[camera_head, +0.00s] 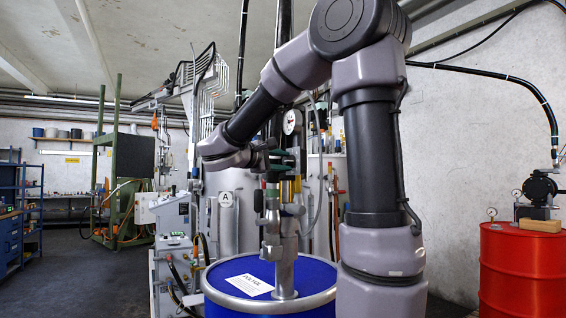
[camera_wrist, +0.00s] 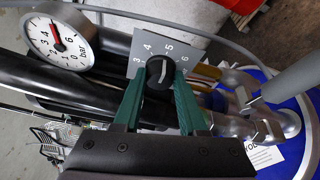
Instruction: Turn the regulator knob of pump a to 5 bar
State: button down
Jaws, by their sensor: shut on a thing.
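The regulator knob (camera_wrist: 159,74) is round and black with a pale line on its face. It sits in front of a grey scale plate (camera_wrist: 190,43) numbered 3 to 6. The pale line points up, roughly toward the 5; its exact setting is hard to read. My gripper (camera_wrist: 158,84) has its green fingers on both sides of the knob and is shut on it. A white pressure gauge (camera_wrist: 57,38) with a red needle is at the upper left of the wrist view. In the head view my gripper (camera_head: 285,158) is at the pump above the blue drum; the knob is hidden there.
The blue drum (camera_head: 320,303) with a white label stands under the pump. A sign marked A (camera_head: 225,199) is left of the pump. A red drum (camera_head: 508,275) with another pump stands at the right. Open floor (camera_head: 95,285) lies at the left.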

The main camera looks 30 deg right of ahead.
jog(key=shift+c, duration=2.3)
grip_release()
jog(key=v, duration=1)
jog(key=shift+s+a, duration=0.2)
jog(key=shift+a, duration=0.2)
